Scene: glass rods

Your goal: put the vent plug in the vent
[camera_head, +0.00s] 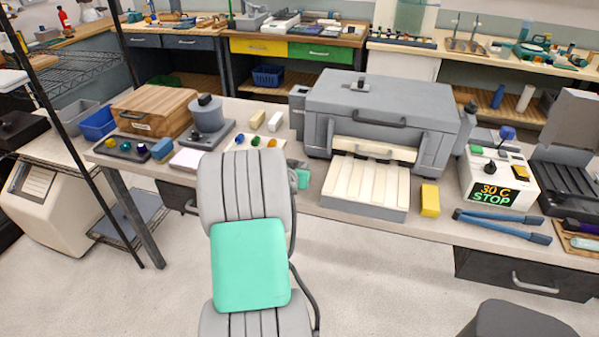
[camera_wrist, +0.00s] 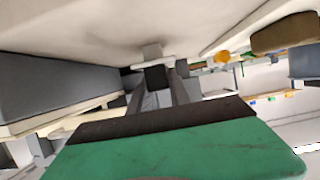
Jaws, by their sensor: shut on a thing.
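My gripper (camera_wrist: 160,85) is shut on a small piece with a dark block and a pale grey flange, which I take to be the vent plug (camera_wrist: 152,52). In the head view only the hand of my gripper (camera_head: 298,166) shows, beside my arm and left of the grey furnace (camera_head: 425,105); the fingertips and plug cannot be made out there. On the furnace's lid is a small grey fitting with a dark centre, probably the vent (camera_head: 359,84). The plug is apart from this fitting. In the wrist view the vent cannot be made out.
The furnace's front flap (camera_head: 367,185) lies open over the bench. A yellow block (camera_head: 430,200), blue tongs (camera_head: 500,225) and a control box reading 30 C STOP (camera_head: 497,180) are to its right. A wooden box (camera_head: 150,112) and a grey stand (camera_head: 207,120) are to the left.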

